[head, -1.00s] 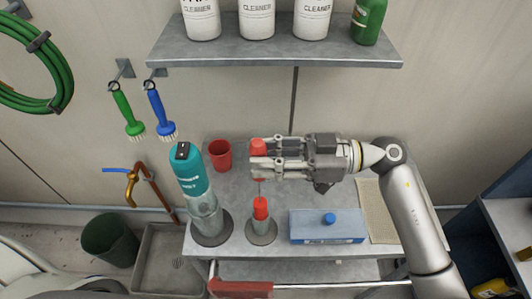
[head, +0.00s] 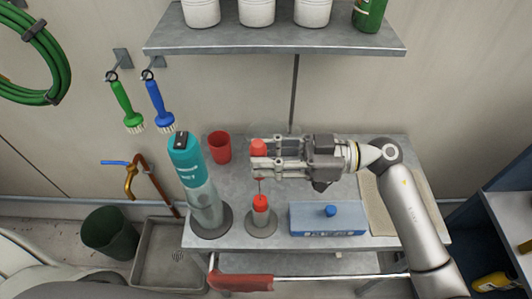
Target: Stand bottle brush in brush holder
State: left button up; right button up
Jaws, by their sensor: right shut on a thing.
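My right gripper (head: 262,157) is shut on the red handle of the bottle brush (head: 258,146), level above the table. A thin rod runs down from the handle to a red brush head (head: 260,202). The head overlaps the top of the brush holder (head: 261,218), a grey cup on a round dark base. It looks lined up with the mouth, partly in it or just over it; I cannot tell how deep. The brush looks upright. My left gripper is not in view.
A tall teal and grey device (head: 188,160) stands close left of the holder. A red cup (head: 219,147) is behind. A blue box (head: 328,219) lies right of the holder, by a beige mat (head: 400,205). A shelf (head: 275,38) with several containers hangs above.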

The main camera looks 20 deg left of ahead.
jog(key=shift+f+b, duration=0.35)
jog(key=shift+f, duration=0.6)
jog(key=o, duration=1.1)
jog(key=shift+d, duration=0.1)
jog(key=v, duration=1.2)
jog(key=shift+r, duration=0.15)
